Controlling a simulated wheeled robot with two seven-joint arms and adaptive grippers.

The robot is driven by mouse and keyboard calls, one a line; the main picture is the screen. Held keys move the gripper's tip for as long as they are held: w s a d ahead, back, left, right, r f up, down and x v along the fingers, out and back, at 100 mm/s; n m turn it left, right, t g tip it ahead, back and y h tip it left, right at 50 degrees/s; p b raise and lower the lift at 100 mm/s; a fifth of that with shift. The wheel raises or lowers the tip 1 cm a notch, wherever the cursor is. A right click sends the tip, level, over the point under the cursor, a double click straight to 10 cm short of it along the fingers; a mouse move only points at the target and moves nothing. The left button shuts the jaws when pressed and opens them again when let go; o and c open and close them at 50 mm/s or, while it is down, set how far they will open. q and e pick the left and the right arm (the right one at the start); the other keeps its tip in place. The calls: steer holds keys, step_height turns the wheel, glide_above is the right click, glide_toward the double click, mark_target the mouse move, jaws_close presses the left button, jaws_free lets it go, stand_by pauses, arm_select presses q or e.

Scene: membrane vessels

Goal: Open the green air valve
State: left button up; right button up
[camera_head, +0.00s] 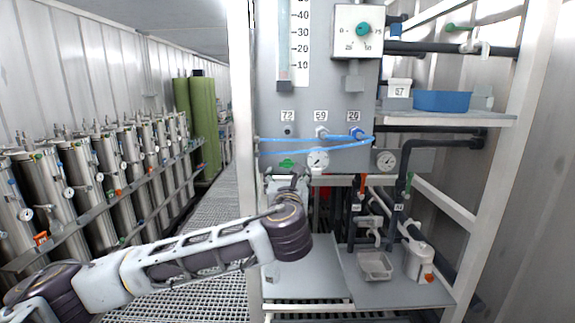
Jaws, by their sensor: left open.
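A small green valve handle (287,163) sits low on the grey panel (275,110), left of a round gauge (318,160). It looks turned roughly horizontal. My left arm reaches in from the left, and my left gripper (286,177) is open just below the green handle. The gripper partly hides the panel's lower edge, and I cannot tell whether it touches the handle. My right gripper is not in view.
Blue hoses (315,141) run across the panel above the handle. A shelf with a blue bin (442,101), dark pipes and a lower tray (375,265) are at right. Steel vessels (70,190) line the left wall. A white upright (243,120) stands left of the panel.

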mark_target(287, 165)
arm_select(q)
steer(key=shift+w+p, duration=1.2)
steer(key=shift+w, duration=4.5)
steer(key=c, duration=1)
